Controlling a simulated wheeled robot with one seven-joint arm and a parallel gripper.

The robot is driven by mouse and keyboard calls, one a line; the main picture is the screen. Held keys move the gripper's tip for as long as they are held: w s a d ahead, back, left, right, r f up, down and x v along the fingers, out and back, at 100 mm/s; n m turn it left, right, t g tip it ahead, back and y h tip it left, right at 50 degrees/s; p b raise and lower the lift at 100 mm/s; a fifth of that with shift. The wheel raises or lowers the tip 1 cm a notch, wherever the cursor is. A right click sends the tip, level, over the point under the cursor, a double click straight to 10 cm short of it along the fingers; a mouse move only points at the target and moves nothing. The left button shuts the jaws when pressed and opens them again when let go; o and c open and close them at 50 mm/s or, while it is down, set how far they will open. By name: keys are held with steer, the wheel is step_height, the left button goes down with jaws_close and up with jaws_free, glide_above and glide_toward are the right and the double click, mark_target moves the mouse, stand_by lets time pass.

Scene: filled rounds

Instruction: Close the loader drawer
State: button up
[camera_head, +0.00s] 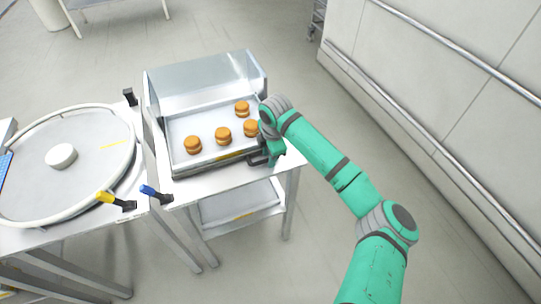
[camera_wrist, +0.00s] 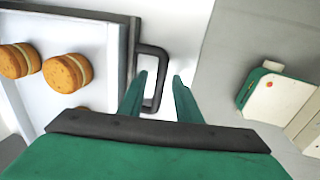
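The loader drawer (camera_head: 205,163) is a shallow pale tray with a dark front edge, and it stands open in front of a metal hood (camera_head: 205,82). Several round filled buns (camera_head: 222,136) sit in it, and some also show in the wrist view (camera_wrist: 67,73). A black U-shaped handle (camera_wrist: 158,60) sticks out from the drawer's front edge. My gripper (camera_wrist: 160,85) is open at the handle. Its two green fingers are apart, with the handle's outer bar seen between them. I cannot tell whether they touch it. In the head view my gripper (camera_head: 268,157) partly hides the handle.
A round table (camera_head: 118,170) with a white puck (camera_head: 61,156) stands at the left, with yellow (camera_head: 106,197) and blue (camera_head: 150,191) levers near its edge. A wall with rails (camera_head: 450,110) runs along the right. The floor between is clear.

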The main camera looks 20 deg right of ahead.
steer(key=shift+d, duration=0.15)
jaws_close()
steer(key=w, duration=1.4)
steer(key=shift+a, duration=0.25)
steer(key=shift+w+d+r, duration=0.1)
steer(key=shift+w+d, duration=0.25)
steer(key=shift+w, duration=0.2)
steer(key=shift+w+a, duration=0.15)
steer(key=shift+a, duration=0.05)
steer(key=shift+d, duration=0.2)
steer(key=shift+c, duration=1.8)
jaws_free()
steer(key=o, duration=0.4)
steer(key=shift+c, duration=0.2)
steer(key=shift+a, duration=0.3)
steer(key=r, duration=0.3)
steer(key=s+r, duration=0.1)
steer(key=r, duration=0.3)
steer(key=s+r, duration=0.1)
steer(key=r, duration=0.2)
steer(key=shift+r, duration=0.3)
